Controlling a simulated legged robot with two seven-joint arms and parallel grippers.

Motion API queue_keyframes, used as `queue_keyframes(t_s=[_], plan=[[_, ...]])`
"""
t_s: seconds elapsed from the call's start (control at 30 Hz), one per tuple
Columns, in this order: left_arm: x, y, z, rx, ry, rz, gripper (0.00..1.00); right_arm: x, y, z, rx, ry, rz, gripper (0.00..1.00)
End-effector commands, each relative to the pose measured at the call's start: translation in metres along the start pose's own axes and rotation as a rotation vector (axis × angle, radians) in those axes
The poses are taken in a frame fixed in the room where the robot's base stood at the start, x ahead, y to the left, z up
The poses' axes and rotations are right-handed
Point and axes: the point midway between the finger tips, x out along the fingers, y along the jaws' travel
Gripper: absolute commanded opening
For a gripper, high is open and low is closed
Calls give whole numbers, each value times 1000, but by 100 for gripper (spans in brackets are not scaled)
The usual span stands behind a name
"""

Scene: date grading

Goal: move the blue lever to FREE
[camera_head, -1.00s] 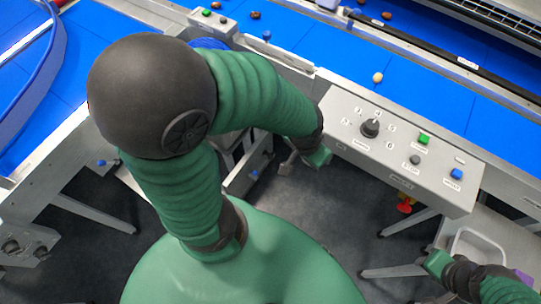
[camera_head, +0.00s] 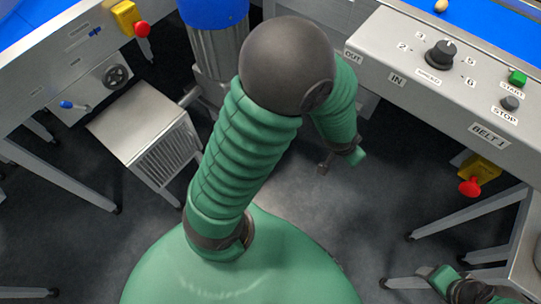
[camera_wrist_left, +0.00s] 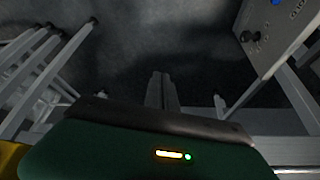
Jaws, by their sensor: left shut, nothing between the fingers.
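A small blue-tipped lever (camera_head: 67,104) sits on the front face of the grey frame at the left of the head view. Another small blue part (camera_head: 95,31) sits higher on the same frame, between labels too small to read. I cannot make out the word FREE at either. My left gripper (camera_head: 325,166) hangs over the floor near the middle, well to the right of both parts. In the left wrist view its grey fingers (camera_wrist_left: 160,90) are shut and empty above dark floor. My right gripper (camera_head: 425,271) is at the lower right, its fingers unclear.
A control panel (camera_head: 411,50) with a black knob and START and STOP buttons is at upper right. Red stop buttons on yellow boxes are at left (camera_head: 142,29) and right (camera_head: 470,186). A grey vented cabinet (camera_head: 140,130) and table legs stand left. Open floor lies between.

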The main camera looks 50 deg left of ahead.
Motion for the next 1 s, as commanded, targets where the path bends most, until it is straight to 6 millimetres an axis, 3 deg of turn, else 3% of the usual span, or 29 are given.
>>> queue_keyframes(t_s=[0.03,0.13,0.2,0.3,0.33,0.4,0.5,0.6,1.0], plan=[[55,-4,8,17,27,-43,0,32,0,8,0,0,0,61],[135,-28,12,76,94,-205,0,67,0,16,0,0,0,61],[192,-56,30,144,108,-377,0,96,0,23,0,0,0,61],[256,-104,79,291,55,-691,0,137,0,33,0,-1,0,61],[267,-118,95,341,22,-790,0,148,0,35,0,-1,0,61],[280,-144,132,454,-71,-996,0,167,0,40,0,-1,0,61],[278,-165,171,579,-203,-1210,0,183,0,44,0,-1,0,61],[269,-172,189,644,-287,-1319,0,188,0,44,0,0,0,61],[263,-173,192,658,-311,-1346,0,186,0,44,0,0,0,61]])
